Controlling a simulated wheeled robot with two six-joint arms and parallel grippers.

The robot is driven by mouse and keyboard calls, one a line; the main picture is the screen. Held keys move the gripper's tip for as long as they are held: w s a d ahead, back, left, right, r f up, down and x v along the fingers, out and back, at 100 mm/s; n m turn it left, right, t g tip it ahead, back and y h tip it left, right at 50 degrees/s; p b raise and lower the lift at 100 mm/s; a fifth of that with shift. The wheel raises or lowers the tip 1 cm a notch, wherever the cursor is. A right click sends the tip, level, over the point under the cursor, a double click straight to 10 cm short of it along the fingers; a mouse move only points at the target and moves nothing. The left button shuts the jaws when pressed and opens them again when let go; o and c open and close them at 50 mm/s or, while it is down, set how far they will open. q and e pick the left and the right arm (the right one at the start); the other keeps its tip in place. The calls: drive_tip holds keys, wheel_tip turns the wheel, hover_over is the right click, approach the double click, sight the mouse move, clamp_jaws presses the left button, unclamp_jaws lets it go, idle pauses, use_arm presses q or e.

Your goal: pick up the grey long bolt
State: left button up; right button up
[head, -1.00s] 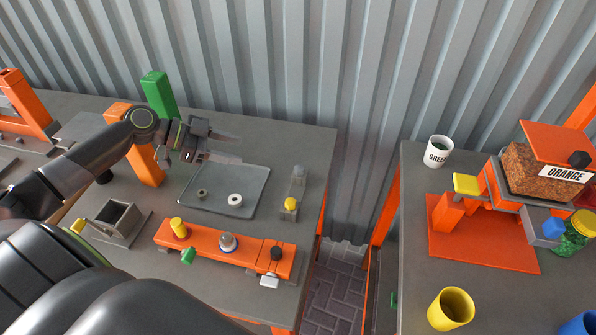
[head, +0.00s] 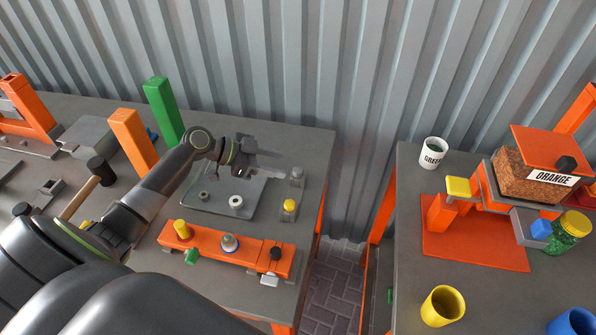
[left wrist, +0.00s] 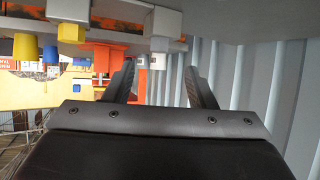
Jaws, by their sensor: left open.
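A grey upright bolt-like piece (head: 297,176) stands near the right edge of the left table, by the back; I take it as the grey long bolt. My left gripper (head: 276,165) is open and empty, just left of this piece, with its fingers pointing right towards it. In the left wrist view both fingers (left wrist: 160,88) are spread with nothing between them. That view looks upside down, and a pale grey piece (left wrist: 161,24) shows beyond and above the fingertips; I cannot tell if it is the bolt. My right gripper is not in view.
A yellow-topped piece (head: 289,206) stands just in front of the grey one. A grey tray (head: 213,204) with two rings lies to the left. An orange fixture (head: 207,243) holds several coloured parts. A gap separates this table from the right table (head: 411,285).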

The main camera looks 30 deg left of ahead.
sight(297, 170)
use_arm(q)
drive_tip(key=shift+w+d+f, duration=0.1)
drive_tip(key=shift+w+d, duration=0.05)
drive_tip(key=shift+d, duration=0.1)
drive_tip(key=p+x, duration=0.2)
drive_tip(key=x, duration=0.2)
drive_tip(key=shift+f, duration=0.1)
drive_tip(key=shift+d+f, duration=0.15)
drive_tip(key=shift+f, duration=0.1)
drive_tip(key=shift+c, duration=0.2)
drive_tip(key=c, duration=1.1)
drive_tip(key=shift+o, duration=0.2)
